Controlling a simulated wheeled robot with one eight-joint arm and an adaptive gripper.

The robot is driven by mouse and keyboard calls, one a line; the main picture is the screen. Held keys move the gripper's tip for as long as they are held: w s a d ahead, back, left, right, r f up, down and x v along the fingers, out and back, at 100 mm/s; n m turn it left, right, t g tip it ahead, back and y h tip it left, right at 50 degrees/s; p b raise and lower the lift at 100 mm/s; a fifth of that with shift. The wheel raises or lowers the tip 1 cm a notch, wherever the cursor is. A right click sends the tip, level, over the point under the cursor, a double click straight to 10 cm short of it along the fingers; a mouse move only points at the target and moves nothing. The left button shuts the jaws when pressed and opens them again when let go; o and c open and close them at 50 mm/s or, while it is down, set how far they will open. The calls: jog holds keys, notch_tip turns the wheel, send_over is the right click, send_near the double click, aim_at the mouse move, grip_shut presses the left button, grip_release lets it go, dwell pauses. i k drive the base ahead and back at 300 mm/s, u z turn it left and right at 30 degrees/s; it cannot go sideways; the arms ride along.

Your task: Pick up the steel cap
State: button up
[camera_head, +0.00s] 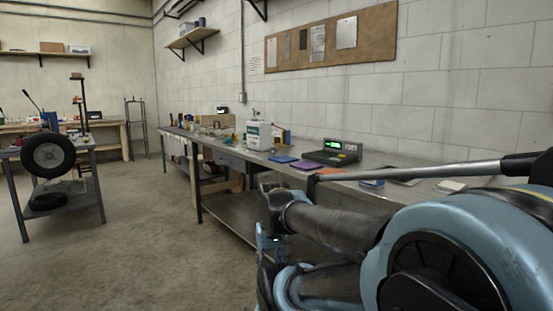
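I cannot make out the steel cap for certain; the items on the long workbench (230,151) are small, and my arm covers part of the view. My arm fills the lower right, in front of the bench's near end. Its far end shows as dark and blue parts near the bench's front edge. I cannot make out gripper fingers there, so I cannot tell whether my gripper is open, shut or holding anything.
The bench carries a white jug (259,136), a blue pad (283,158), a purple pad (305,165) and a device with a green display (333,151). A cart with a tyre (48,155) stands at left. The concrete floor (150,235) between them is clear.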

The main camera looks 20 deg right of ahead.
aim_at(272, 151)
jog(key=k, duration=0.15)
jog(key=z, duration=0.35)
jog(key=i, duration=1)
